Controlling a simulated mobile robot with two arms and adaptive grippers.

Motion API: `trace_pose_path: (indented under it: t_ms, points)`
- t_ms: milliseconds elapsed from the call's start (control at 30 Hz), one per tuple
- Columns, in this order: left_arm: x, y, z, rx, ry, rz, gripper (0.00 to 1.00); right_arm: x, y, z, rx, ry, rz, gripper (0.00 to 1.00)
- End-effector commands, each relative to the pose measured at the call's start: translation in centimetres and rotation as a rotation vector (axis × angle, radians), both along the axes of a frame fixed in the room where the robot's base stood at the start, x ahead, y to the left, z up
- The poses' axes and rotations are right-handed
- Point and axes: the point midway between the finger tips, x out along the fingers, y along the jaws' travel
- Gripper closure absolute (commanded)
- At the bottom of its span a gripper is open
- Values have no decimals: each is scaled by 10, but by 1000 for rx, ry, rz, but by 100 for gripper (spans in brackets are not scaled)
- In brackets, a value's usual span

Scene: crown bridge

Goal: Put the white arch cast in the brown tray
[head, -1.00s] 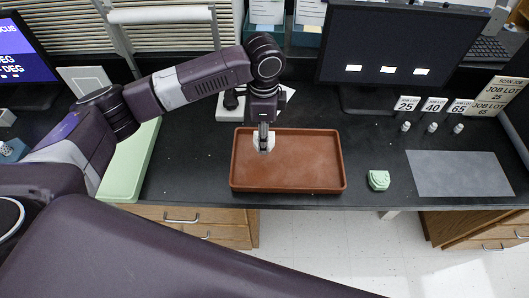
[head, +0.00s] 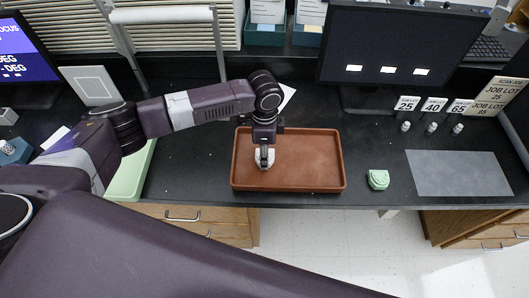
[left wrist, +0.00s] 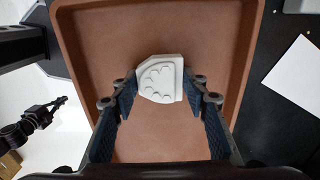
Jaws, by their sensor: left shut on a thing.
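The white arch cast (left wrist: 159,80) is between the fingers of my left gripper (left wrist: 160,92) in the left wrist view, over the brown tray (left wrist: 225,18). In the head view my left gripper (head: 264,160) points down inside the outline of the brown tray (head: 318,160), left of its middle. The white cast (head: 261,164) shows partly behind the fingers there. I cannot tell whether the cast touches the tray floor.
A green cast (head: 378,179) sits on the black bench right of the tray. A grey mat (head: 458,174), number cards (head: 433,104) and small white bottles are farther right. A green tray (head: 131,172) lies at the left. A monitor (head: 395,48) stands behind.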

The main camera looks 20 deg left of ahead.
Motion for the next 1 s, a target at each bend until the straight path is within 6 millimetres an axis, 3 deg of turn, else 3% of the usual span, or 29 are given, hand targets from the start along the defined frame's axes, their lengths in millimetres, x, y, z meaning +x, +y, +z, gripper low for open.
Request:
trace_pose_path:
  t_ms: [33, 67, 200, 567, 667, 1000]
  points:
    - [0, 0, -2, 0, 1, 0, 91, 0, -1, 0, -1, 1, -1, 100]
    - [0, 0, -1, 0, 1, 0, 55, 0, -1, 0, -2, 1, -1, 100]
    - [0, 0, -1, 0, 1, 0, 41, -1, -2, 0, -2, 1, -2, 100]
    - [0, 0, 5, 0, -1, 0, 41, -1, -2, -1, -2, 1, -2, 100]
    - [1, 0, 18, -1, -2, 0, 41, -1, -1, -3, -1, 1, -2, 100]
    - [1, 0, 89, -1, -3, 0, 41, -1, 3, -13, 3, 1, -3, 100]
